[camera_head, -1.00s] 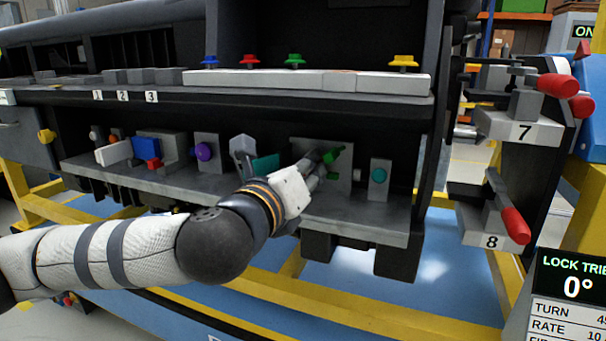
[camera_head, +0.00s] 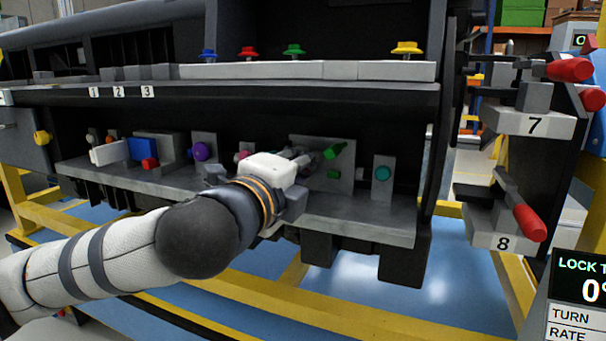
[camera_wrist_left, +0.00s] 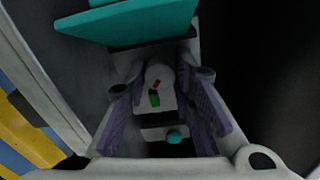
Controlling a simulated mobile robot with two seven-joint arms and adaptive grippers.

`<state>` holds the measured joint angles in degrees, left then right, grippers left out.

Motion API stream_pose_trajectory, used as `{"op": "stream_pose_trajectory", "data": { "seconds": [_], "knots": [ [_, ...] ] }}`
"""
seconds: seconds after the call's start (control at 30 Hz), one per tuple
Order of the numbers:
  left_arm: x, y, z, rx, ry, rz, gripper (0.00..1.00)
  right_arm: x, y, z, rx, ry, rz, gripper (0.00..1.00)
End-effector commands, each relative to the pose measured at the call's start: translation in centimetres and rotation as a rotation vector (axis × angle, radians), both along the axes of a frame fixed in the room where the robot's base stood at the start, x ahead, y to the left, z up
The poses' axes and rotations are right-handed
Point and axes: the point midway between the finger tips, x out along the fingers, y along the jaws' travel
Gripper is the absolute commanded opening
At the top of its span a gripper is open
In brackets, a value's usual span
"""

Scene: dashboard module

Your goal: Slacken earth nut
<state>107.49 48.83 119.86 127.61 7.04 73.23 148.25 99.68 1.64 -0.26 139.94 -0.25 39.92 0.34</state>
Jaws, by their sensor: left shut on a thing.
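My left gripper (camera_head: 306,162) reaches over the shelf from the left, with its fingertips just left of a grey plate (camera_head: 346,186) that carries a green handle (camera_head: 337,150) and a small green piece (camera_head: 334,174). In the left wrist view my left gripper (camera_wrist_left: 165,112) has its fingers around a pale grey rounded part (camera_wrist_left: 158,74). Small red and green patches show near that part. I cannot tell whether this grey part is the earth nut. A teal plate (camera_wrist_left: 135,20) fills the top of the wrist view. My right gripper is not in view.
A teal knob (camera_head: 382,173) sits on a grey block to the right. Red-handled levers (camera_head: 530,222) are at far right. The shelf front (camera_head: 370,230) is clear.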

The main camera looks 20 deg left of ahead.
Motion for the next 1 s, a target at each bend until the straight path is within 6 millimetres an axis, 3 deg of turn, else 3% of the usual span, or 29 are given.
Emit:
{"op": "stream_pose_trajectory", "data": {
  "seconds": [0.4,0.93,0.97,1.0],
  "knots": [
    [-0.01,-0.06,-0.04,-0.164,0.006,-0.001,0.0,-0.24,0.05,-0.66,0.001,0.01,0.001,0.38],
    [-0.02,-0.05,0.04,-0.183,0.005,-0.001,0.0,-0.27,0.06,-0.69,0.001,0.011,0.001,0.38],
    [-0.02,-0.04,0.04,-0.183,0.005,-0.001,0.26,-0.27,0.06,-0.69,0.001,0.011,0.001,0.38],
    [-0.02,-0.04,0.04,-0.183,0.005,-0.001,0.35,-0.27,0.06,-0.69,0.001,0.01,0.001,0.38]
  ]
}}
